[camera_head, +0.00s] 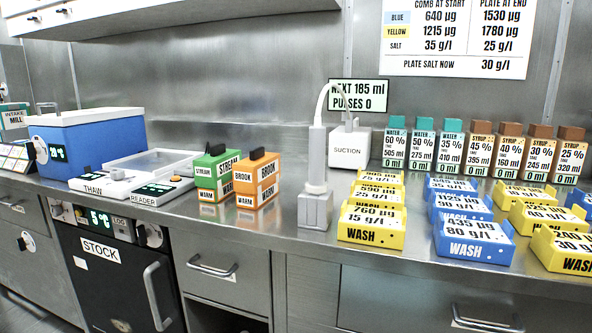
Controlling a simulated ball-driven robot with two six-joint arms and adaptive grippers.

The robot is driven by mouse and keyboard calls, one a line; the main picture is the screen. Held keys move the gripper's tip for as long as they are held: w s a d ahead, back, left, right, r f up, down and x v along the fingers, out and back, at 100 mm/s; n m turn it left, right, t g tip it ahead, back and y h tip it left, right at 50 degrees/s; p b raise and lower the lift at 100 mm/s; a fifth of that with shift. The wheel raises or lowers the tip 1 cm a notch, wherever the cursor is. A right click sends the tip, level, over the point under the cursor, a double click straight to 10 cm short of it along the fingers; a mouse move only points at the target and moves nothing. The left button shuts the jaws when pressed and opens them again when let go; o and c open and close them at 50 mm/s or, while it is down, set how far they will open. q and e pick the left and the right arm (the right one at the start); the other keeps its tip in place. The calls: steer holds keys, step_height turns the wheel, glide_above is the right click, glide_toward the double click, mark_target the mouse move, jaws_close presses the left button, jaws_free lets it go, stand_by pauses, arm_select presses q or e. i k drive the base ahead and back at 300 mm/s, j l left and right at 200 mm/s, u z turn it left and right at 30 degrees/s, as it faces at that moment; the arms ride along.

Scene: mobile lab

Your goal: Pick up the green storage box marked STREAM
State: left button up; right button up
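The green storage box (206,178) marked STREAM stands upright on the steel counter, a little left of the middle in the head view. It has a green top with a dark handle or knob, and a white label that also reads WARM. An orange box (268,182) marked BROOK, of the same shape, stands close on its right and hides part of its right side. Neither of my grippers shows in the head view.
On the counter (290,250), a reader and thaw unit (130,186) and a blue machine (90,140) stand left. A grey stand (315,208) with a suction unit (347,150) is right of the boxes. Several yellow and blue WASH blocks (372,227) and labelled bottles (451,152) fill the right.

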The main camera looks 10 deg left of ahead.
mark_target(212, 171)
steer(key=u, duration=0.85)
